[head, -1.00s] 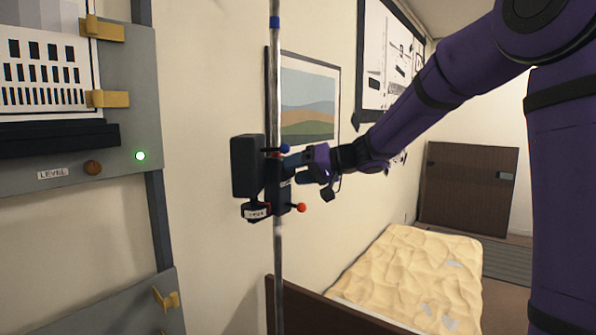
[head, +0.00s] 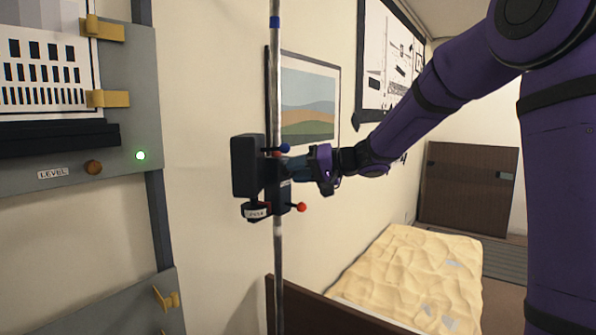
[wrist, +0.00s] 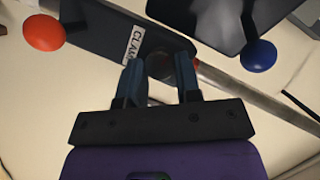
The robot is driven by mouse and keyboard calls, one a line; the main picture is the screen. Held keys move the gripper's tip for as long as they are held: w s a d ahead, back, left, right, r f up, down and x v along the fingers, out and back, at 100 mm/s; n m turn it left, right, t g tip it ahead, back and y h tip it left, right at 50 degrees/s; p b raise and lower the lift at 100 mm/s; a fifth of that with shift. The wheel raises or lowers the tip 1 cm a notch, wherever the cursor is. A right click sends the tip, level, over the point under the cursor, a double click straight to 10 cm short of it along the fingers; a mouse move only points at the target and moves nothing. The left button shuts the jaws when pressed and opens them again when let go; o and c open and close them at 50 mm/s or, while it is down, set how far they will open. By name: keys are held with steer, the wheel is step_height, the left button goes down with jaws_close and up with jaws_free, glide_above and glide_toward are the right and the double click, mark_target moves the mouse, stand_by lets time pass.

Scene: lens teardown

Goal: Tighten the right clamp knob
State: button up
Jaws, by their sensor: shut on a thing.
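The dark clamp block (head: 270,187) sits on the upright metal pole (head: 278,255). In the wrist view its body (wrist: 100,28) carries a white label starting "CLA", partly covered by a finger. My gripper (head: 288,167) reaches the block's right side from the right. In the wrist view my gripper (wrist: 158,68) has its two blue fingers on either side of a dark round knob (wrist: 163,66), shut on it. In the head view the fingers hide the knob. Its thread and tightness cannot be seen.
A blue ball lever (head: 284,148) is just above my fingers, and a red ball lever (head: 301,207) below. A dark box (head: 247,166) is on the block's left. A grey panel (head: 120,165) with a lit green lamp stands left. A bed (head: 420,270) lies right.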

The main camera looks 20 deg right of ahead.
steer(key=shift+f+m+t+y, duration=0.2)
steer(key=shift+m+t+y, duration=0.45)
steer(key=shift+m, duration=1.9)
steer(key=shift+f+m+t+y, duration=0.2)
steer(key=shift+m+t+y, duration=0.45)
steer(key=shift+m, duration=1.85)
steer(key=shift+f+m+t+y, duration=0.2)
steer(key=shift+m+t+y, duration=0.45)
steer(key=shift+m, duration=2.2)
steer(key=o, duration=0.9)
steer(key=v, duration=1)
steer(key=shift+s+d+f, duration=0.1)
steer(key=shift+s+d, duration=0.15)
steer(key=shift+d, duration=0.05)
